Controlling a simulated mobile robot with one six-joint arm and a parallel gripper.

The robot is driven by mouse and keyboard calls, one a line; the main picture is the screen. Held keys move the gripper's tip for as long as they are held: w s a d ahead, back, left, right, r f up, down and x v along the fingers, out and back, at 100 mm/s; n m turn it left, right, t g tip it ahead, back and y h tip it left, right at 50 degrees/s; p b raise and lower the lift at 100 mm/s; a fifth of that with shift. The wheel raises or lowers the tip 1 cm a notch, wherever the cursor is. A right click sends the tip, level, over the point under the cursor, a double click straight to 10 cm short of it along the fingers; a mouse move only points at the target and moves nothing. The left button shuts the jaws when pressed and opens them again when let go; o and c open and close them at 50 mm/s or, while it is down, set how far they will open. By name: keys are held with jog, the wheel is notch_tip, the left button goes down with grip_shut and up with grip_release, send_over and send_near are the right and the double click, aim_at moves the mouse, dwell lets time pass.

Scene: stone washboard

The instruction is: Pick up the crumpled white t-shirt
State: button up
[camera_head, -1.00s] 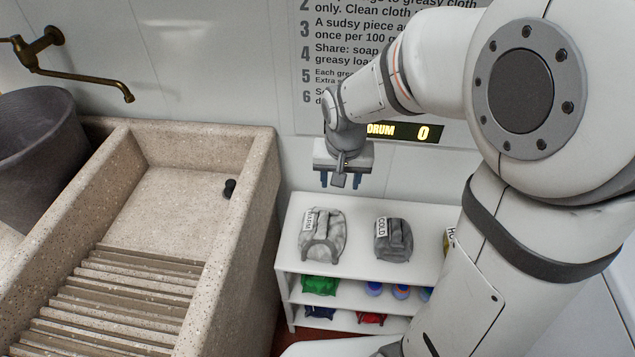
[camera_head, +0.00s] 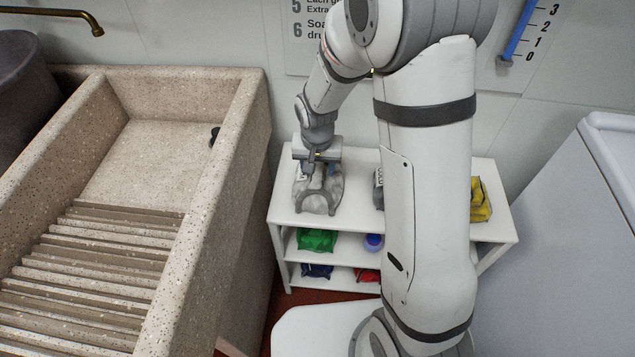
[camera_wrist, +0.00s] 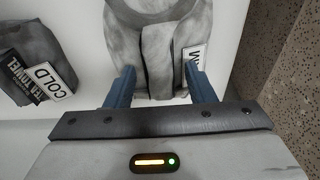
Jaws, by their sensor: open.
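A crumpled whitish-grey cloth (camera_head: 320,201), which looks like the t-shirt, lies on the top of the white shelf (camera_head: 358,212), towards its left end. My gripper (camera_head: 317,172) is right over it, open, pointing down. In the wrist view the cloth (camera_wrist: 158,40) has a raised fold running between the two blue fingers (camera_wrist: 160,85). A white tag, read as WARM earlier, lies by the right finger. I cannot tell whether the fingers touch the cloth. My arm hides part of the shelf top.
A dark grey cloth tagged COLD (camera_wrist: 38,62) lies beside it. A yellow item (camera_head: 480,200) sits at the shelf's right end. Lower shelves hold a green bundle (camera_head: 316,240) and a blue item (camera_head: 373,242). The stone washboard basin (camera_head: 222,190) stands close on the left.

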jog(key=shift+f, duration=0.2)
jog(key=shift+c, duration=0.6)
grip_shut()
